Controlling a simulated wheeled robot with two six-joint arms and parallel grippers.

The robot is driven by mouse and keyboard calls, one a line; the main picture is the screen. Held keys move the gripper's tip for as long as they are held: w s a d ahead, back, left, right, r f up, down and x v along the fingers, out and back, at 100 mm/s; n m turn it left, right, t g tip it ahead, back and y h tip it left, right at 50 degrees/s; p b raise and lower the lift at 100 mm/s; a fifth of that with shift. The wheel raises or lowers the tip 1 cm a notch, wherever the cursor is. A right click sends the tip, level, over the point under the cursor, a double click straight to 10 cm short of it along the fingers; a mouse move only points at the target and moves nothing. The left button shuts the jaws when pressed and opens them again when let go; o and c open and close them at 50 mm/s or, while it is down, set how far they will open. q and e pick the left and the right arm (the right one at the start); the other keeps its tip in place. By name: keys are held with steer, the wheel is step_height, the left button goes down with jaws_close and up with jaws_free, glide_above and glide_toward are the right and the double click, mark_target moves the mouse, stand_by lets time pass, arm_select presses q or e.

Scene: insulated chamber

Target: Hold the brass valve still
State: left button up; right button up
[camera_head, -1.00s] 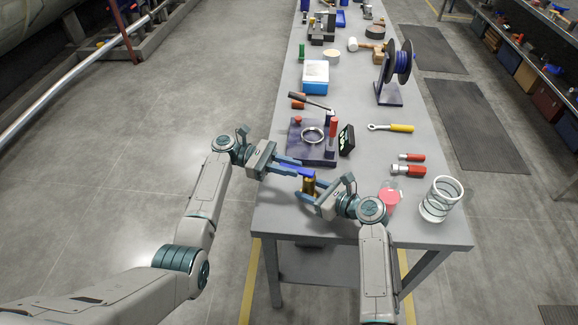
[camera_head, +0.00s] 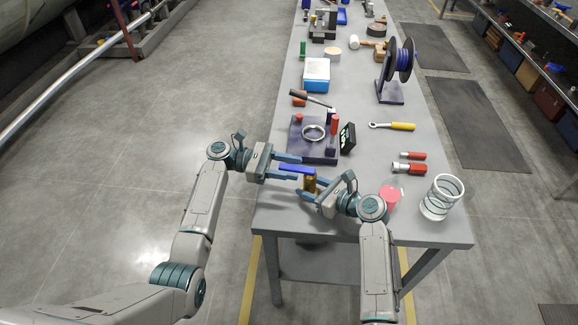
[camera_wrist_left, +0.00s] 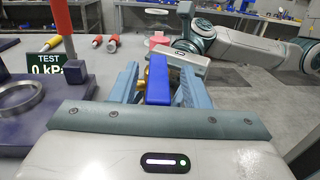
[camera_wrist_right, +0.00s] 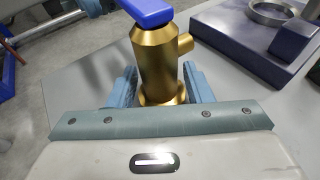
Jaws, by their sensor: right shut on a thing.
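The brass valve (camera_wrist_right: 158,65) stands upright near the table's left front edge, with a blue lever handle (camera_head: 298,169) on top pointing left in the head view. My right gripper (camera_head: 309,188) is shut on the valve's body low down, one finger on each side in the right wrist view. My left gripper (camera_head: 288,168) is open at the handle's free end. In the left wrist view the blue handle (camera_wrist_left: 157,84) lies between its fingers, with gaps on both sides.
A dark test fixture (camera_head: 312,150) with a metal ring stands just behind the valve, beside a test display (camera_head: 347,139) reading 0 kPa in the left wrist view. A red-topped object (camera_head: 391,197) and a glass coil cylinder (camera_head: 441,197) stand to the right.

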steer(key=shift+f, duration=0.15)
arm_select(q)
steer(key=w+a, duration=0.1)
steer(key=a, duration=1.1)
steer(key=shift+w, duration=0.1)
arm_select(e)
steer(key=o, duration=0.9)
arm_select(q)
steer(key=shift+w, duration=0.1)
arm_select(e)
steer(key=shift+o, duration=1.4)
steer(key=shift+w, duration=0.1)
arm_select(q)
steer(key=shift+f+b, duration=0.7)
arm_select(e)
steer(key=shift+v, duration=4.55)
